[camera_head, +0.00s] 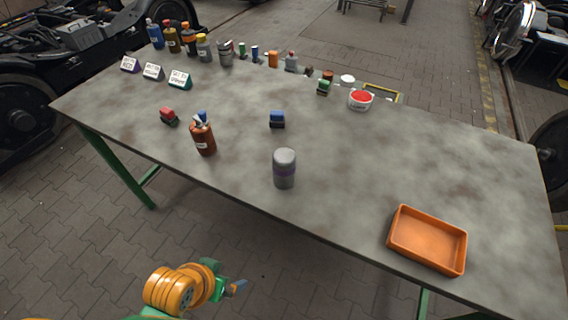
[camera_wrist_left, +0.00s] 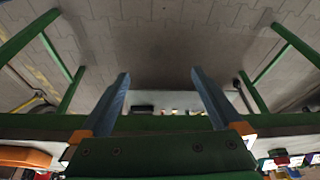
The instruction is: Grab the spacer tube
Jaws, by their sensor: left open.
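The cylinder cannot be made out in that view. My right gripper is not in view.
A brown bottle (camera_head: 203,139) stands left of the cylinder, and a blue block (camera_head: 277,119) lies behind it. An orange tray (camera_head: 429,241) sits at the front right. Several bottles and jars line the back edge near white signs (camera_head: 153,72). The table's middle right is clear.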

